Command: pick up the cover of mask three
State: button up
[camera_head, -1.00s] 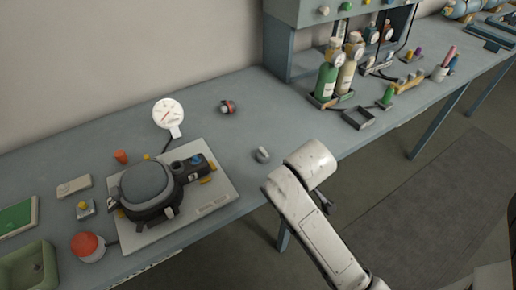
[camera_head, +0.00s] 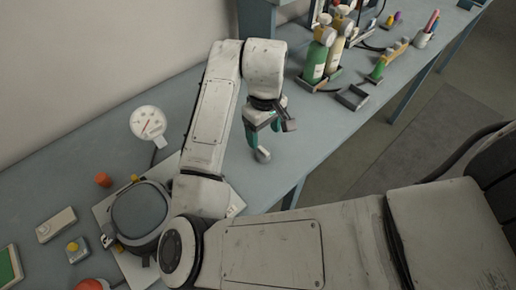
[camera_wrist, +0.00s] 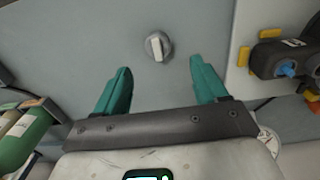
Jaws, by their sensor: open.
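A small round grey piece with a raised pale bar (camera_head: 263,155) lies on the blue-grey bench near its front edge; it may be the mask cover, but I see no number or label on it. It also shows in the wrist view (camera_wrist: 158,46), ahead of and between the two teal fingertips. My gripper (camera_head: 260,146) points down over it; in the wrist view my gripper (camera_wrist: 160,68) is open and empty, fingers apart.
A white dial gauge (camera_head: 149,122) and an orange cap (camera_head: 102,179) stand by the board. Green bottle (camera_head: 317,60) and an empty dark tray (camera_head: 352,97) are to the right. A dark fitting with a blue knob (camera_wrist: 287,68) shows at right in the wrist view.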

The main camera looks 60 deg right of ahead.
aim_at(265, 152)
notch_tip(265, 152, down, 5)
jog(key=shift+a+f, duration=0.1)
jog(key=shift+s+d+f+p, duration=0.1)
jog(key=shift+d+f+p, duration=0.1)
jog(key=shift+f, duration=0.7)
jog(key=shift+w+d+f+p, duration=0.1)
jog(key=shift+f+p, duration=0.15)
jog(key=shift+f, duration=0.6)
jog(key=shift+s+d+f+p, duration=0.1)
jog(key=shift+f+p, duration=0.1)
jog(key=shift+f, duration=0.7)
jog(key=shift+c, duration=0.2)
jog(key=c, duration=0.7)
jog(key=shift+r, duration=0.1)
